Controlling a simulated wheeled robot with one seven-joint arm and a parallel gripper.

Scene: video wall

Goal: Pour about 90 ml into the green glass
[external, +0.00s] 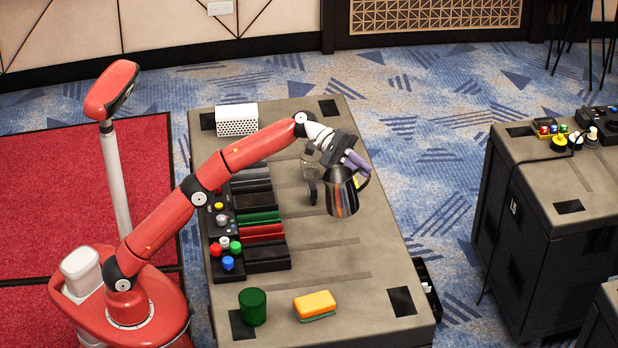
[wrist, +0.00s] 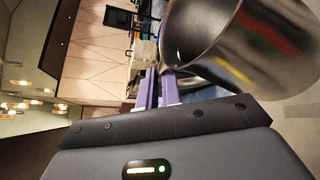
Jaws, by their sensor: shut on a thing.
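The green glass (external: 252,306) stands upright at the near left of the grey table (external: 340,290). My gripper (external: 352,163) is over the right part of the table, well away from the glass. It is shut on a shiny steel pitcher (external: 341,192), gripping it at its handle side. The pitcher is held above the tabletop and looks roughly upright in the external view. In the wrist view the pitcher (wrist: 235,40) fills the upper right, beside the purple fingers (wrist: 158,88). Its contents are hidden.
A clear glass jug (external: 310,165) with a dark handle stands behind the pitcher. A yellow and green sponge (external: 315,305) lies right of the green glass. A control panel with coloured knobs (external: 226,246) and dark slotted racks (external: 262,232) line the left side.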

